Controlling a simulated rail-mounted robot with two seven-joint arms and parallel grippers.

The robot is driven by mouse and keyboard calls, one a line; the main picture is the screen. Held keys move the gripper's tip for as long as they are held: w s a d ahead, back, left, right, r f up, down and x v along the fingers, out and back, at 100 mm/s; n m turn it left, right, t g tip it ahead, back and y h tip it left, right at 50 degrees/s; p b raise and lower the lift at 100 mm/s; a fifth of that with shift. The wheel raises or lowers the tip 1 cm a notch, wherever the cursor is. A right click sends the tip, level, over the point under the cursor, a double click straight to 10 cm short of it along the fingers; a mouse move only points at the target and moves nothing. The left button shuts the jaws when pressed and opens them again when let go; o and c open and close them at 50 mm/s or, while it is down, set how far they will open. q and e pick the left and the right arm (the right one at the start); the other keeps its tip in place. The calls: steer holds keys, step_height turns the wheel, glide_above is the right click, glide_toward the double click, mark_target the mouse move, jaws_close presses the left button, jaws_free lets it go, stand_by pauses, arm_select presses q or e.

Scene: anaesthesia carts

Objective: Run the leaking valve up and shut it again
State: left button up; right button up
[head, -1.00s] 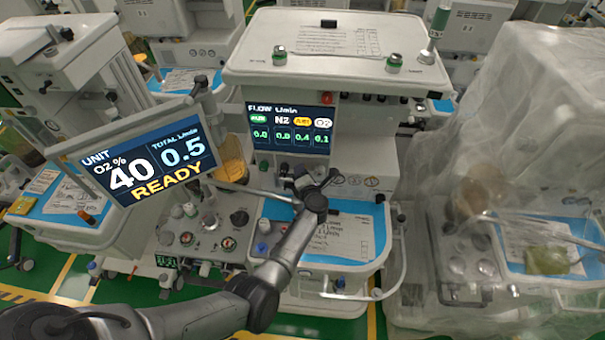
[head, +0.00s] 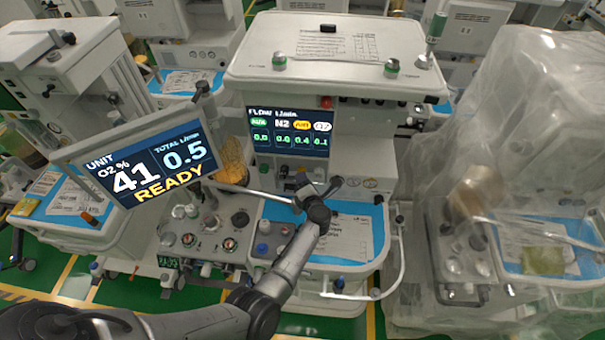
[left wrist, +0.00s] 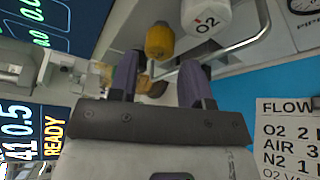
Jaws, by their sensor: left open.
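The flow screen (head: 291,132) on the middle cart reads about 0.0, 0.0, 0.4 and 0.1, with AIR at 0.4 and O2 at 0.1. In the left wrist view a yellow valve knob (left wrist: 160,41) and a white knob marked O2 (left wrist: 205,16) stand side by side. My left gripper (left wrist: 157,75) is open and empty, its fingers pointing toward the yellow knob, apparently short of it. In the head view my left gripper (head: 311,188) is in front of the panel below the screen and hides part of the valve row. My right gripper is out of view.
The tilted unit monitor (head: 140,165) at left reads O2 41%, total 0.5, READY. A blue-lined work tray (head: 362,212) with a printed sheet lies below the arm. A metal rail (left wrist: 240,45) runs beside the knobs. A plastic-covered cart (head: 500,170) stands at right.

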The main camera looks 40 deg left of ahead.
arm_select(q)
steer(key=p+v, duration=0.1)
steer(key=v, duration=0.3)
stand_by(0.7)
